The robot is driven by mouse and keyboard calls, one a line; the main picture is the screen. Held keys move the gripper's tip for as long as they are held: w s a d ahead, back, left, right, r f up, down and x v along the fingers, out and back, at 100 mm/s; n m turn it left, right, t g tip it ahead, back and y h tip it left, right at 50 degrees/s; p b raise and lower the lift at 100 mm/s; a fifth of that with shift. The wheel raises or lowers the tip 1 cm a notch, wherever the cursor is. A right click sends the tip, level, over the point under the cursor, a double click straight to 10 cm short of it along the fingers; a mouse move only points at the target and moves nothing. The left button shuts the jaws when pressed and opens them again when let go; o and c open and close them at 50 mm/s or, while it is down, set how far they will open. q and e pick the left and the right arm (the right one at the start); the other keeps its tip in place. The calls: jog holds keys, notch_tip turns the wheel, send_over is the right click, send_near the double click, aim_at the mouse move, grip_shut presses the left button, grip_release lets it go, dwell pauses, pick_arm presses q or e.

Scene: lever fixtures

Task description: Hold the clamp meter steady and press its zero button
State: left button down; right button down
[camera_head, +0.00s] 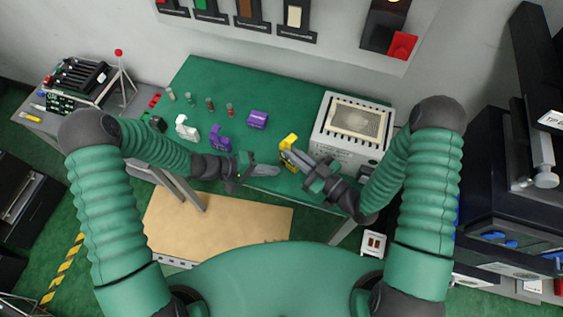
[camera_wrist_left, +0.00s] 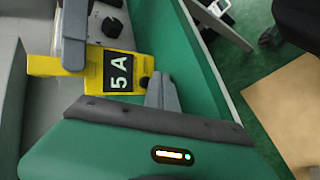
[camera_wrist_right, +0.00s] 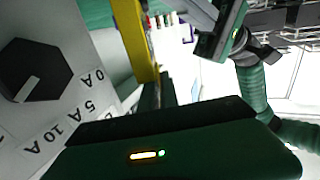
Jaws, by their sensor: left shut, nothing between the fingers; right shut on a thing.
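The yellow clamp meter (camera_head: 289,142) is at the front edge of the green bench, beside the white box. In the left wrist view the meter (camera_wrist_left: 92,60) has a black display reading "5 A" and a small round black button (camera_wrist_left: 144,82) on its side. My right gripper (camera_head: 296,157) is shut on the meter, whose yellow body (camera_wrist_right: 134,38) also shows in the right wrist view. My left gripper (camera_head: 270,171) is shut and empty; its fingertips (camera_wrist_left: 160,80) are close to the black button. I cannot tell whether they touch it.
The white box (camera_head: 344,148) with a grille on top stands right of the meter. Its black dial (camera_wrist_right: 36,70) is marked 0A, 5A, 10A. Purple clamp (camera_head: 219,138), white clamp (camera_head: 187,128) and purple block (camera_head: 258,119) lie to the left. The bench's back middle is clear.

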pick_arm(q)
jog(key=shift+d, duration=0.1)
dwell(0.7)
jog(key=shift+w+d, duration=0.2)
jog(key=shift+w+d, duration=0.35)
dwell(0.7)
jog(key=shift+a, duration=0.1)
jog(key=shift+s+a+r, duration=0.1)
jog(key=shift+s+a, duration=0.45)
jog(key=shift+s, duration=0.05)
jog(key=shift+s+a, duration=1.75)
jog(key=shift+a, duration=0.1)
